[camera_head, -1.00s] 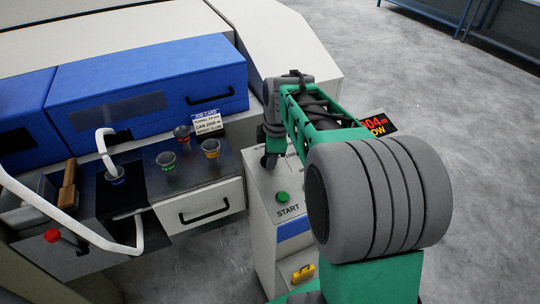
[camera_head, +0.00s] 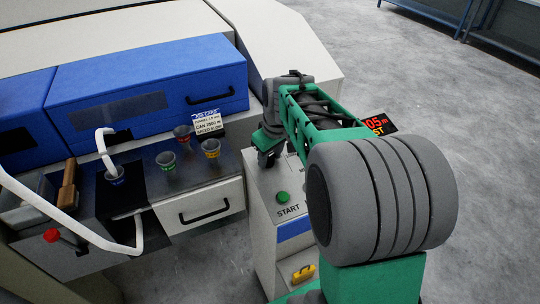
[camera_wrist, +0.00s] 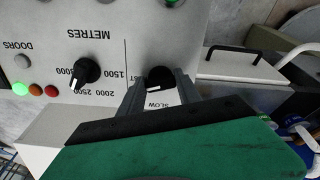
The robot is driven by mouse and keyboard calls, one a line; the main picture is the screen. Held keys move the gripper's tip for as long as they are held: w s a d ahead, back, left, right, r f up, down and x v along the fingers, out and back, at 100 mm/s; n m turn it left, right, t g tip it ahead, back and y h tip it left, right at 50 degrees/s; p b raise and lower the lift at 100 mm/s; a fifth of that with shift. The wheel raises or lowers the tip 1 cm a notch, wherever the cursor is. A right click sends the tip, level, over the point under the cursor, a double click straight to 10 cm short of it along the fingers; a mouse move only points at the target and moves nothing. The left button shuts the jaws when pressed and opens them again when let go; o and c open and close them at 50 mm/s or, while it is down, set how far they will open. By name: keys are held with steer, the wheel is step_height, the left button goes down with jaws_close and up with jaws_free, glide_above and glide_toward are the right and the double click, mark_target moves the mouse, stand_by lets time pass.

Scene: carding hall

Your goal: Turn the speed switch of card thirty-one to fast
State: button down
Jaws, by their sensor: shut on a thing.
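The speed switch (camera_wrist: 158,78) is a black round knob on the pale control panel (camera_wrist: 110,20), which looks upside down in the wrist view. The label SLOW is readable at the knob's lower side; the FAST label is partly hidden by a finger. My gripper (camera_wrist: 155,84) is shut on the knob, with a finger on each side. In the head view my gripper (camera_head: 268,157) is at the panel's left edge and my arm hides the switch. The red-and-orange display (camera_head: 380,126) shows "05 m" and "ST", the rest hidden behind my arm.
Beside the switch are the METRES knob (camera_wrist: 86,71) and DOORS lamps (camera_wrist: 20,88). The green START button (camera_head: 283,197) is on the panel.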

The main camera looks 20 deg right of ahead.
steer(key=shift+m, duration=1.6)
steer(key=c, duration=0.8)
jaws_free()
steer(key=shift+c, duration=0.2)
steer(key=v, duration=0.8)
steer(key=shift+a, duration=0.1)
